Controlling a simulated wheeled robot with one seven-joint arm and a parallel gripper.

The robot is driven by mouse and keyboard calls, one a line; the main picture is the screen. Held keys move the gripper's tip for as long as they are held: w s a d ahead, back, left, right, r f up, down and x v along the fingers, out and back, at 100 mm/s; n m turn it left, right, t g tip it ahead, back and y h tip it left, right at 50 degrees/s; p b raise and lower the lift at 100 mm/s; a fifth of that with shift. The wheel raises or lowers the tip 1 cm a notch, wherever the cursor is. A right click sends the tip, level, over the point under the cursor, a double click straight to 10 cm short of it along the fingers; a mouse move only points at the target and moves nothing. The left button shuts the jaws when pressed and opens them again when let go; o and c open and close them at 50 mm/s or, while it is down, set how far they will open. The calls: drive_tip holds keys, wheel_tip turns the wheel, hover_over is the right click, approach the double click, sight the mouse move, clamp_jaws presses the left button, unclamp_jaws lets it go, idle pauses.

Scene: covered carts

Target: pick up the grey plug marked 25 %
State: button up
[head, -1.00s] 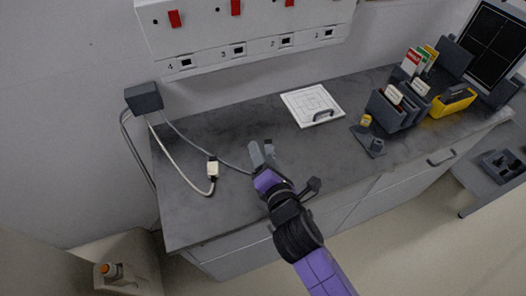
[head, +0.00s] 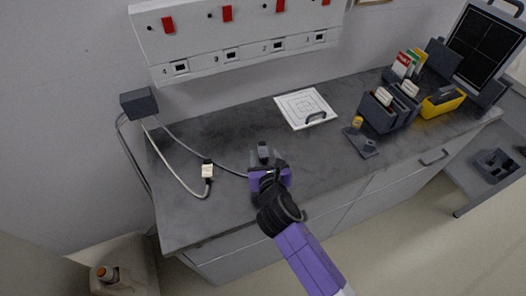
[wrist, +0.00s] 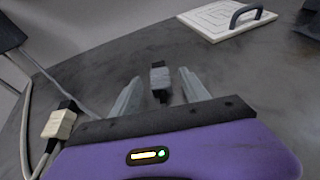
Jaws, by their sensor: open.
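A small grey plug (wrist: 159,79) with dark ends shows in the wrist view, between the two fingers of my gripper (wrist: 160,75). A gap shows on each side of it, so the fingers do not touch it. No marking on it can be read. In the head view my gripper (head: 264,156) is low over the front half of the grey worktop (head: 225,140). A grey cable runs from the left and disappears behind my gripper. A white plug (head: 207,170) on a pale cable lies to the left, also in the wrist view (wrist: 59,123).
A dark box (head: 140,103) on the wall feeds both cables. A white board with a handle (head: 305,108) lies behind right. Dark holders (head: 388,110) and a yellow bin (head: 441,103) stand further right. A numbered socket panel (head: 240,55) hangs on the wall.

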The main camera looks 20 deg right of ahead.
drive_tip(key=shift+x, duration=1.25)
clamp_jaws()
drive_tip(key=shift+r, duration=0.15)
